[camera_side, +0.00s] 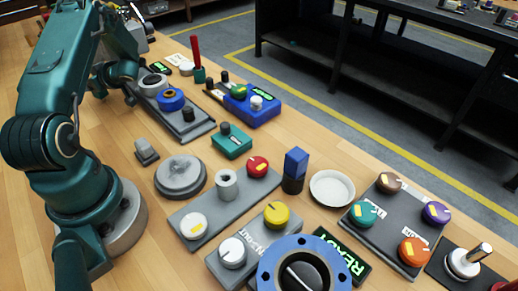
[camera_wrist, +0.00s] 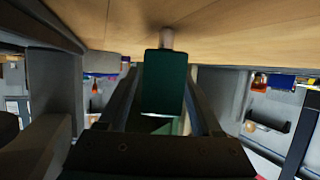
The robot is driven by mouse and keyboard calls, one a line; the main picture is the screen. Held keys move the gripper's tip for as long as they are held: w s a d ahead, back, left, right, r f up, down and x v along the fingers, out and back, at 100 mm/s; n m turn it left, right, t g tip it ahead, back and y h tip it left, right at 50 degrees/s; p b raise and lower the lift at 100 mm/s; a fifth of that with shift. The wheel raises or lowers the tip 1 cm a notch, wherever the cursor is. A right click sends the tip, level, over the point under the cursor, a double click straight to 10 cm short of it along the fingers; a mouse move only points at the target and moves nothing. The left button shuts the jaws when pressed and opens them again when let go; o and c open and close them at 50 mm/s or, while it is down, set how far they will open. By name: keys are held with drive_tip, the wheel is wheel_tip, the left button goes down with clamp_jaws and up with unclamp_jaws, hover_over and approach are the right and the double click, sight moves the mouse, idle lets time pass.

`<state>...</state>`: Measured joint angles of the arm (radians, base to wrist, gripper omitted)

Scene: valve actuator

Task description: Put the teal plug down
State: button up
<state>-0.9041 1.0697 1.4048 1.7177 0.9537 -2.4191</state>
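The teal plug (camera_wrist: 165,85) shows in the wrist view as a dark teal block with a pale round peg at its far end. My gripper (camera_wrist: 164,72) has a finger along each side of the block and is shut on it. The peg end lies against the wood of the bench (camera_wrist: 240,30) in the picture; I cannot tell whether it touches. In the side view the wrist end of my arm is at the upper left, and the plug cannot be made out there.
The side view bench holds a grey panel with knobs (camera_side: 178,215), a round grey disc (camera_side: 181,177), a teal box with a black knob (camera_side: 232,143), a blue box (camera_side: 252,108) and a white dish (camera_side: 331,188). A red lever (camera_side: 196,50) stands near the back. Bare wood lies between them.

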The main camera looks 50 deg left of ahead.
drive_tip(key=shift+r, duration=0.15)
drive_tip(key=shift+w+d+r, duration=0.15)
drive_tip(key=shift+w+d, duration=0.05)
drive_tip(key=shift+d, duration=0.05)
drive_tip(key=v, duration=0.6)
drive_tip(key=shift+w+d+r, duration=0.2)
drive_tip(key=shift+d, duration=0.1)
drive_tip(key=d+r+m+t+h, duration=0.3)
drive_tip(key=d+m, duration=0.4)
drive_tip(key=d, duration=0.6)
drive_tip(key=w+d+r+m+t+h, duration=0.1)
drive_tip(key=d+r+m+t+h, duration=0.2)
drive_tip(key=d+m, duration=0.4)
drive_tip(key=d+r+m+t+h, duration=0.4)
drive_tip(key=d+m+h, duration=0.2)
drive_tip(key=d, duration=1.4)
drive_tip(key=shift+w+d+m, duration=0.25)
drive_tip(key=shift+w+m, duration=0.1)
drive_tip(key=shift+m, duration=0.65)
drive_tip(key=shift+o, duration=0.5)
drive_tip(key=shift+s+d+r+m+t+h, duration=0.2)
drive_tip(key=shift+d+m+t+h, duration=0.1)
drive_tip(key=shift+d, duration=0.1)
drive_tip(key=shift+w, duration=0.1)
